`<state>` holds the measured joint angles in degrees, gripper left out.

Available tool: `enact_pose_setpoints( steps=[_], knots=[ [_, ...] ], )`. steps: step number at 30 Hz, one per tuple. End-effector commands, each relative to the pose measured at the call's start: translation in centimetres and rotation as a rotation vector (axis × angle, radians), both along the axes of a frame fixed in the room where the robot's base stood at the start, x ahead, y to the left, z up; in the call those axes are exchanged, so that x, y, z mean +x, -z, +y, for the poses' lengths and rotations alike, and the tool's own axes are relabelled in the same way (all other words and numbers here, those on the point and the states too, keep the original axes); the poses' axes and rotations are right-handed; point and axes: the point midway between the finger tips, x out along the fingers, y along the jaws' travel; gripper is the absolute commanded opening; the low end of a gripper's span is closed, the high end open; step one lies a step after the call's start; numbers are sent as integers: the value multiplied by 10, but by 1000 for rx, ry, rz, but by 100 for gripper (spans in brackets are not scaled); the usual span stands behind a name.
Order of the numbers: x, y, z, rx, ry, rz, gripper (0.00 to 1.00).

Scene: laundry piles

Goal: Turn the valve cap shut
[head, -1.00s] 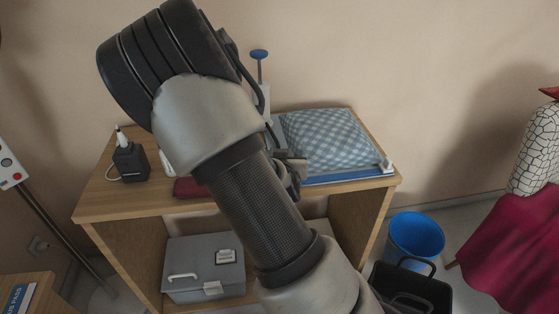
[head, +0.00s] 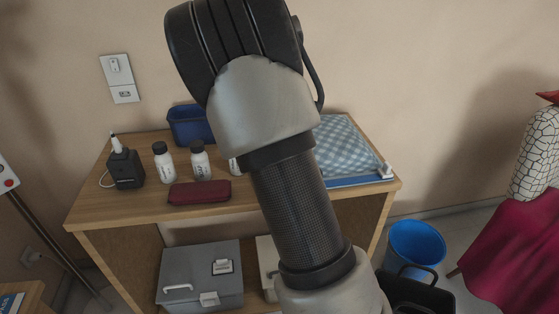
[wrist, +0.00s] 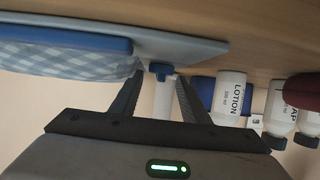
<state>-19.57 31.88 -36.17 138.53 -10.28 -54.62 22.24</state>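A small blue cap-like piece (wrist: 160,70) on a white upright (wrist: 163,102) shows in the wrist view, in line with the gap between my fingers. I take it for the valve cap but cannot be sure. My gripper (wrist: 161,80) is open, its two dark fingers apart on either side of the white upright. I see no clear contact; the depth between them is hard to tell. In the head view my arm hides the gripper, the blue piece and its upright.
The wrist view is upside down. A lotion bottle (wrist: 230,92) stands beside the right finger. White bottles (head: 200,160), a maroon pouch (head: 200,192), a blue bin (head: 188,125) and a black dispenser (head: 125,167) share the wooden table (head: 105,208). A checked cushion (head: 343,150) lies at right.

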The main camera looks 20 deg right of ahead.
Motion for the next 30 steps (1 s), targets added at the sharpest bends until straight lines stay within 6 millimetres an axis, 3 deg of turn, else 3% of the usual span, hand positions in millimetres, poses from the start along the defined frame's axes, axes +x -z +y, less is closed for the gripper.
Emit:
enact_pose_setpoints(
  steps=[11, 18, 30],
  knots=[
    [-2, -2, 0, 1, 1, 0, 47],
    [-29, -16, 5, 2, 2, 1, 47],
    [-51, -29, 9, -1, 1, 8, 47]
  ],
)
